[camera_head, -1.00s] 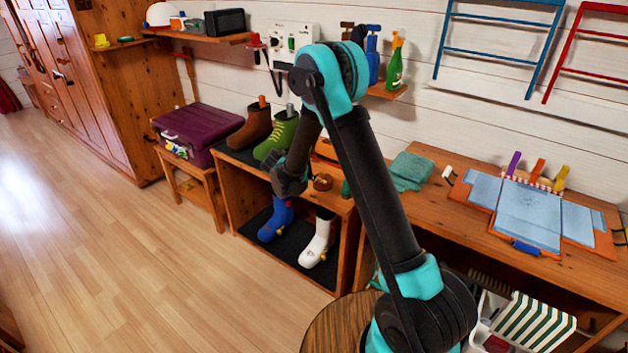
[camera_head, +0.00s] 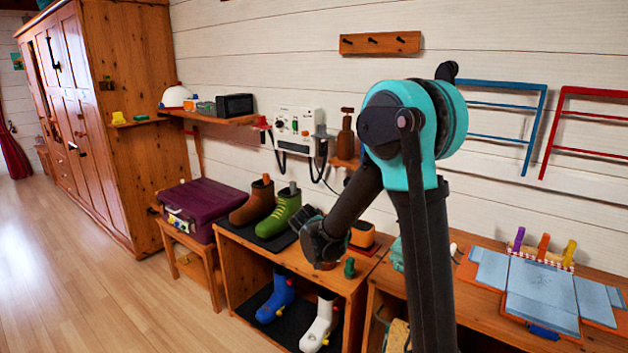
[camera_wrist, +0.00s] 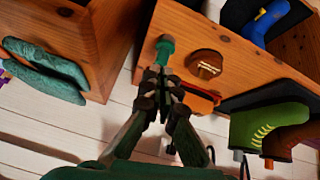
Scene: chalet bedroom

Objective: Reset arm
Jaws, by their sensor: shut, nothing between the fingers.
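My arm rises in front of the bench in the head view and bends down at its teal elbow. My wrist end hangs above the right part of the shoe bench (camera_head: 232,243); the fingers cannot be made out there. In the wrist view my gripper (camera_wrist: 163,78) is shut, with its fingertips together and nothing held. Beyond the fingertips is a small green object (camera_wrist: 165,48) on the bench top, which also shows in the head view (camera_head: 349,268). I cannot tell whether the fingers touch it.
A green boot (camera_head: 281,215) and a brown boot (camera_head: 252,203) stand on the bench; blue (camera_head: 276,298) and white (camera_head: 319,325) boots are below. An orange object (camera_head: 362,235) sits near my wrist. A purple case (camera_head: 197,207) stands left. The floor at left is clear.

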